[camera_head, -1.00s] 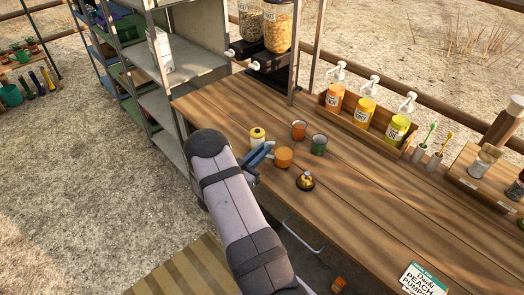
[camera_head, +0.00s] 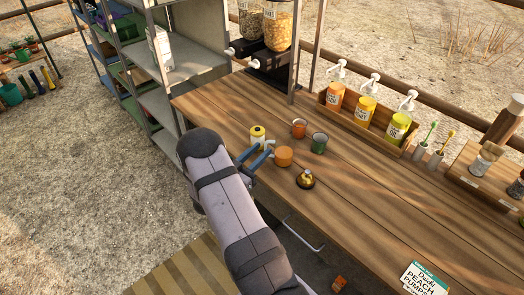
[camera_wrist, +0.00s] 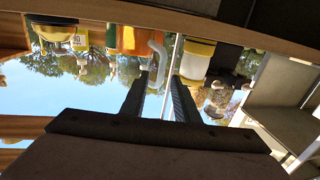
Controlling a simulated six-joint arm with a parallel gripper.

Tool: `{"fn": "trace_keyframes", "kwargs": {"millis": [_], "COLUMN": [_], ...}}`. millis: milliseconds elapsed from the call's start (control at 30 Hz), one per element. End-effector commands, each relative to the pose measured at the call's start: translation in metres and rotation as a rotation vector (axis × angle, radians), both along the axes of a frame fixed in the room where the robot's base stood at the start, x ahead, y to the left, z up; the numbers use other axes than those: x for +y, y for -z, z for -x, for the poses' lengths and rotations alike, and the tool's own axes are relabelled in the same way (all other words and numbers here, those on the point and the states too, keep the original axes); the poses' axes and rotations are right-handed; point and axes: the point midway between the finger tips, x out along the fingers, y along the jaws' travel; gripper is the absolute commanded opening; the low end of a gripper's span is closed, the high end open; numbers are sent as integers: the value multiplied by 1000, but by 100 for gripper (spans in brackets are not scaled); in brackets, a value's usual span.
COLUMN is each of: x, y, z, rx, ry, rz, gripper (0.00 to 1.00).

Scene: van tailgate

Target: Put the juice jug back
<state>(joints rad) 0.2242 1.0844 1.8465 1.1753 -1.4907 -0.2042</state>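The juice jug (camera_head: 284,157), an orange round vessel, stands on the wooden counter. In the wrist view, which is upside down, its orange body (camera_wrist: 130,42) and pale looped handle (camera_wrist: 158,62) show. My gripper (camera_head: 260,156) is at the jug's left, its two blue-grey fingers apart. In the wrist view the handle lies in line with the gap between the fingertips of my gripper (camera_wrist: 161,76). I see no grip on it; whether the fingers reach around the handle is unclear.
A yellow and white container (camera_head: 258,134) stands close behind my fingers. Pump bottles (camera_head: 364,112) stand in a wooden rack behind. The front right counter is mostly clear.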

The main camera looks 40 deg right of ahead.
Motion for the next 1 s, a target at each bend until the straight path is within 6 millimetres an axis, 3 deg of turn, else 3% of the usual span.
{"fn": "trace_keyframes", "kwargs": {"millis": [300,500,867,1000], "x": [58,86,101,102], "y": [3,2,0,2], "z": [9,15,18,8], "rx": [-2,-1,-2,-10], "ry": [-5,-3,-3,-43], "rz": [1,1,-1,-46], "gripper": [28,28,28,28]}}
